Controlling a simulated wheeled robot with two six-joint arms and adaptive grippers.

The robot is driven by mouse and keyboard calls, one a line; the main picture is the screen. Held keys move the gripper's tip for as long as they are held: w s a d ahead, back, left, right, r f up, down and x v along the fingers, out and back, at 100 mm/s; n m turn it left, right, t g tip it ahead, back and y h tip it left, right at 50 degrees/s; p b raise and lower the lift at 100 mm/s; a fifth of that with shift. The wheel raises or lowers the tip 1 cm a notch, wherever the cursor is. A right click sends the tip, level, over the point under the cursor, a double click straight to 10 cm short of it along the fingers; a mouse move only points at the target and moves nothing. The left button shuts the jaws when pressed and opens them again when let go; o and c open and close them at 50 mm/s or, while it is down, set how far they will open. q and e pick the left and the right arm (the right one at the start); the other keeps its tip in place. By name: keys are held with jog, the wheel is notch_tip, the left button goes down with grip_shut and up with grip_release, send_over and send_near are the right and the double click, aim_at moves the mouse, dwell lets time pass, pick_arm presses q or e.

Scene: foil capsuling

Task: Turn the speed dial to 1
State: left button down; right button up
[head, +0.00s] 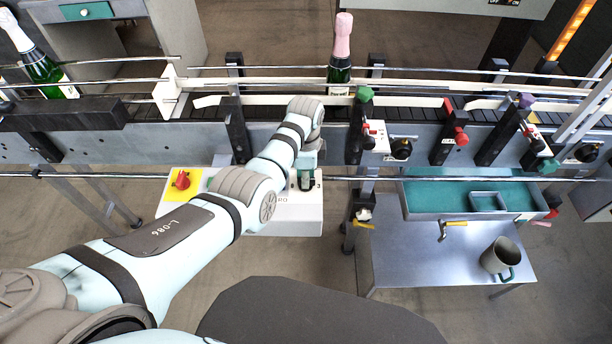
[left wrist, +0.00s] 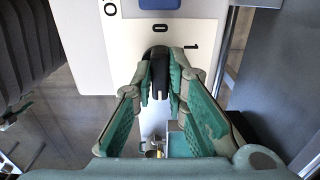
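The speed dial is a black knob (left wrist: 158,75) on the white face of the control box (head: 285,222). In the head view the dial (head: 306,184) shows just below my left gripper (head: 308,172), with a printed 3 to its right. In the left wrist view my left gripper (left wrist: 160,82) has its green-padded fingers on both sides of the knob, their tips seeming to touch it. My right gripper is not in view.
A red knob (head: 181,181) on a yellow plate sits left on the same box. A side table (head: 400,265) with a grey mug (head: 499,259) stands right.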

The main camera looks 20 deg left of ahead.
pick_arm(q)
jog(key=shift+n, duration=0.4)
jog(key=shift+r+n+p, duration=0.1)
jog(key=shift+n+p, duration=0.45)
jog(key=shift+n, duration=0.35)
jog(key=n, duration=0.2)
jog(key=shift+n+p, duration=0.3)
jog(key=shift+p, duration=0.05)
jog(key=n, duration=0.6)
jog(key=shift+p, duration=0.35)
jog(key=n, duration=0.6)
jog(key=shift+n, duration=0.4)
jog(key=n, duration=0.5)
jog(key=shift+n, duration=0.4)
jog(key=c, duration=1.6)
grip_release()
